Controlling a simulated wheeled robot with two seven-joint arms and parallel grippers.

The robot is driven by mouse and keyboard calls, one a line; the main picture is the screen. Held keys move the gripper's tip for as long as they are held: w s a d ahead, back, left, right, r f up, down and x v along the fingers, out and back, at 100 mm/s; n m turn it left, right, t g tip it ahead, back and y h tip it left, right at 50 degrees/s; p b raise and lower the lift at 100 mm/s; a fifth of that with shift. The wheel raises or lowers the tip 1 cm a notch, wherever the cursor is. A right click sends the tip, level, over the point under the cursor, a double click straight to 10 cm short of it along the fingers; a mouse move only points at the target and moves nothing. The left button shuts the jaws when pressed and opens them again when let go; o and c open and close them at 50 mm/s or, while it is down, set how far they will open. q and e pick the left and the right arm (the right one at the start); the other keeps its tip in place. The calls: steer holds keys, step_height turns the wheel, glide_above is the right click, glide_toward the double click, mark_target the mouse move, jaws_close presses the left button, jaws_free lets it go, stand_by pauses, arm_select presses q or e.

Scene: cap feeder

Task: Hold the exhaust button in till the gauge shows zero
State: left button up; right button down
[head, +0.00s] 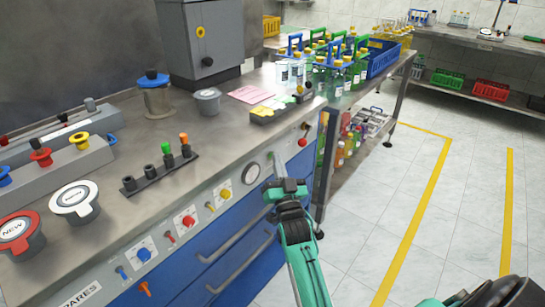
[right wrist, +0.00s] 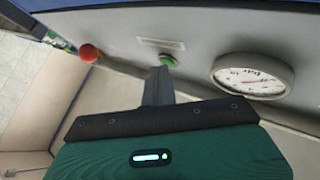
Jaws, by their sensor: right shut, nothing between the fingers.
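The round white gauge (head: 253,173) sits on the bench's front panel. In the right wrist view the gauge (right wrist: 252,84) shows a reddish needle, but its reading is too small to tell. A green button (right wrist: 169,60) is on the panel beside a small label plate, to the left of the gauge; the label is unreadable. My right gripper (head: 280,173) is at the panel, just right of the gauge in the head view. In the right wrist view its shut, empty fingers (right wrist: 160,75) end right at the green button. I cannot tell whether they press it. My left gripper is not in view.
A red ball knob (right wrist: 89,53) is on the panel near the button; it also shows in the head view (head: 303,142). Coloured knobs and drawer handles (head: 235,240) line the bench front. Bottle carriers (head: 335,75) stand on the bench's far end. The floor at right is clear.

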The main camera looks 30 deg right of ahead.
stand_by(0.8)
steer(key=shift+s+d+p, duration=0.25)
steer(key=shift+s+p, duration=0.2)
steer(key=shift+s, duration=0.25)
steer(key=shift+s, duration=0.1)
steer(key=s, duration=0.1)
steer(key=s+d+p, duration=0.1)
steer(key=s, duration=0.1)
steer(key=s+d+p, duration=0.1)
steer(key=shift+s, duration=0.25)
steer(key=shift+f, duration=0.1)
